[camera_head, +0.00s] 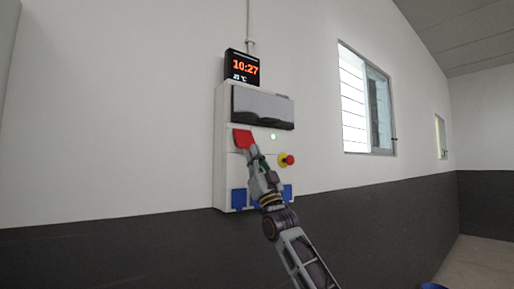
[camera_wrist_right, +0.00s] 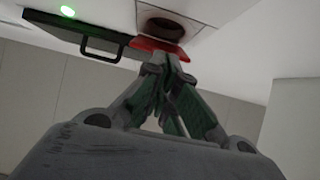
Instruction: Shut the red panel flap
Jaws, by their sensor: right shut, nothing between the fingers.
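The red panel flap (camera_head: 243,138) is on the left side of the white wall panel (camera_head: 223,165). In the right wrist view the red flap (camera_wrist_right: 150,45) stands out from the panel beside a round dark recess (camera_wrist_right: 165,27), so it looks at least partly open. My right gripper (camera_head: 254,153) is at the lower edge of the flap in the head view. In the wrist view its fingertips (camera_wrist_right: 170,58) are together and empty, close to the flap; whether they touch it I cannot tell. My left gripper is not in view.
The panel has a dark cover (camera_head: 262,107) above, a green lamp (camera_head: 273,136), a red knob on yellow (camera_head: 290,160) to the right, and blue covers (camera_head: 238,198) at the bottom. A clock (camera_head: 243,68) is above it. A dark handled plate (camera_wrist_right: 95,38) shows near the flap.

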